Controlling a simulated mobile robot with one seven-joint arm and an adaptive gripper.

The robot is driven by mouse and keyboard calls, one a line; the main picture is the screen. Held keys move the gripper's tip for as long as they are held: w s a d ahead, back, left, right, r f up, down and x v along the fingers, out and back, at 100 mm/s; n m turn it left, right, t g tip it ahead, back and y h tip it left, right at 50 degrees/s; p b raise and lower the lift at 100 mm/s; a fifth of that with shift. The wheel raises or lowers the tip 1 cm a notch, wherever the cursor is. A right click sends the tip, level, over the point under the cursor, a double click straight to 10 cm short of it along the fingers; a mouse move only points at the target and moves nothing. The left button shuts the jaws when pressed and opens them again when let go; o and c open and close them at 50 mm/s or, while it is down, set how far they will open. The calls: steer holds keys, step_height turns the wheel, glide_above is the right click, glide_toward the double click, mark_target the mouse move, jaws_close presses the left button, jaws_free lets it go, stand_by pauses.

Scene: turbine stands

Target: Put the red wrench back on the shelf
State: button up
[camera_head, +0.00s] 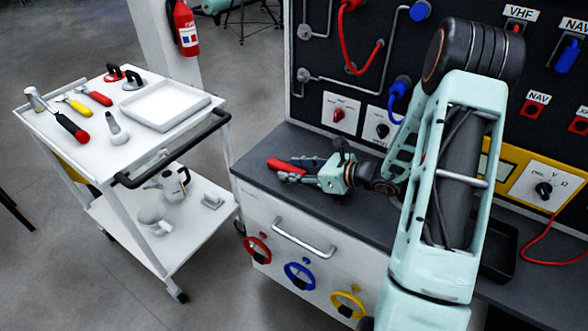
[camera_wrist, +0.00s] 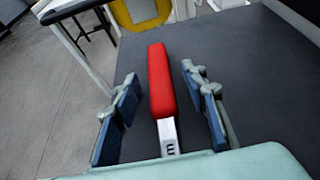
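The red wrench lies on the dark grey counter; its red handle (camera_head: 281,164) shows at the counter's left end in the head view. In the wrist view the red handle (camera_wrist: 160,82) points away from me, with a pale metal shank nearer me that runs under my gripper's body. The wrench's head is hidden. My gripper (camera_head: 306,168) is low over the counter. In the wrist view its two fingers (camera_wrist: 160,88) are apart, one on each side of the wrench, with a visible gap on both sides.
A white two-level cart (camera_head: 97,147) stands left of the counter, with hand tools and a white tray (camera_head: 165,104) on top. Its lower shelf (camera_head: 181,238) holds a kettle-like pot (camera_head: 170,184). The counter (camera_head: 330,212) backs onto a dark panel with hoses. Floor separates cart and counter.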

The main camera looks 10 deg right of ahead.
steer(key=shift+o, duration=0.8)
steer(key=shift+p+v, duration=1.15)
steer(key=shift+v, duration=2.35)
